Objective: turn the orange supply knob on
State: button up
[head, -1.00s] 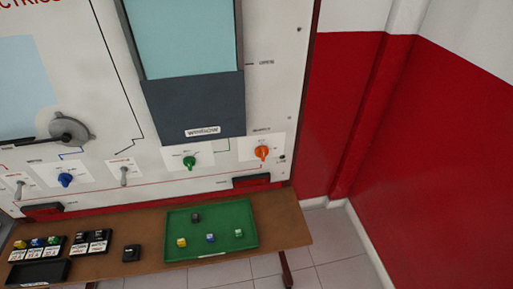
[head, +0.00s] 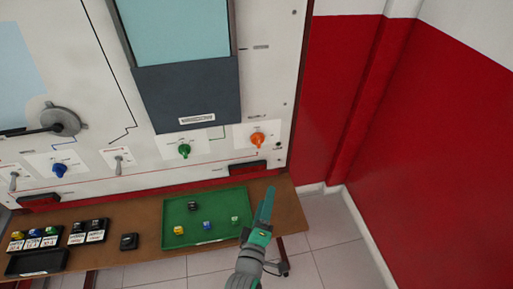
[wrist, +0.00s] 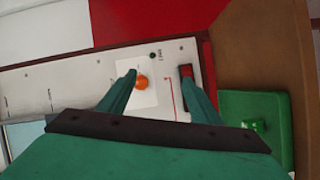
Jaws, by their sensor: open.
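The orange supply knob (head: 257,140) sits on a white plate at the lower right of the upright panel. In the wrist view the orange knob (wrist: 142,83) shows beyond the fingers, beside the tip of the left finger. My gripper (head: 268,192) is over the right end of the bench, below the knob and apart from it in the picture. In the wrist view its two green fingers (wrist: 160,82) are spread with nothing between them. The way the knob points is too small to tell.
A green knob (head: 184,151) and a blue knob (head: 59,170) are left of the orange one. A dark red block (head: 248,168) sits below it on the panel. The bench holds a green tray (head: 165,222) with several small cubes. A red wall (head: 430,150) stands to the right.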

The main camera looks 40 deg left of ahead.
aim_at(258, 144)
jog(key=w+a+r+n+y, duration=0.1)
jog(key=w+a+r+n, duration=0.25)
jog(key=a+r, duration=0.35)
jog(key=x, duration=0.7)
jog(key=a+x, duration=0.1)
jog(key=x, duration=0.2)
jog(key=shift+a+f, duration=0.1)
jog(key=shift+f, duration=0.25)
jog(key=c, duration=1.1)
